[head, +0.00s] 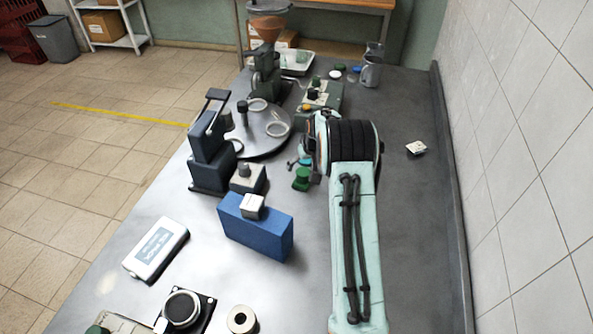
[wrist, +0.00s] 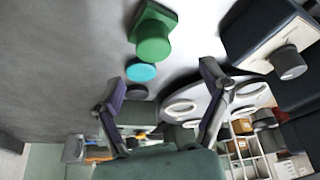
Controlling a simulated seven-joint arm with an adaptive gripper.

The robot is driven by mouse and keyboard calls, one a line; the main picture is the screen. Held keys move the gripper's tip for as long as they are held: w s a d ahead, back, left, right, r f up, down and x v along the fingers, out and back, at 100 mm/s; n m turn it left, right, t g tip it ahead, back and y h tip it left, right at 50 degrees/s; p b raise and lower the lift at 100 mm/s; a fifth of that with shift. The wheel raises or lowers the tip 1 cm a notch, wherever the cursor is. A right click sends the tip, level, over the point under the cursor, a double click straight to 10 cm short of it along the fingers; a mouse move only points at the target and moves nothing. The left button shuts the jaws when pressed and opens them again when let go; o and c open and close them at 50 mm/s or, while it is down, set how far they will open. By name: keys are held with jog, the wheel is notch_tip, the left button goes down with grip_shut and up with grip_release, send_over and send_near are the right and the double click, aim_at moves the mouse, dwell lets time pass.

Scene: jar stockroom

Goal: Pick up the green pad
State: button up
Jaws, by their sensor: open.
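The green pad (head: 302,179) stands on the grey bench, just left of my arm in the head view. In the wrist view the green pad (wrist: 153,40) shows as a squarish green base with a round green knob, near the top of the picture. My gripper (wrist: 162,75) is open, its two fingers spread wide with nothing held. The pad lies beyond the fingertips and apart from them. A teal disc (wrist: 140,70) and a dark disc show close to the pad, between the fingers in the picture. My arm hides most of the gripper in the head view.
A grey block with a knob (head: 249,178) and a blue box (head: 256,227) stand left of the pad. A dark press (head: 209,150) and a round plate with rings (head: 262,130) stand behind them. A small white item (head: 416,148) lies right of my arm, where the bench is mostly clear.

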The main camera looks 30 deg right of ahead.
aim_at(303, 172)
jog(key=x, duration=0.6)
jog(key=shift+s+d+f, duration=0.1)
jog(key=shift+d+f, duration=0.2)
jog(key=shift+f, duration=0.15)
jog(key=c, duration=1.3)
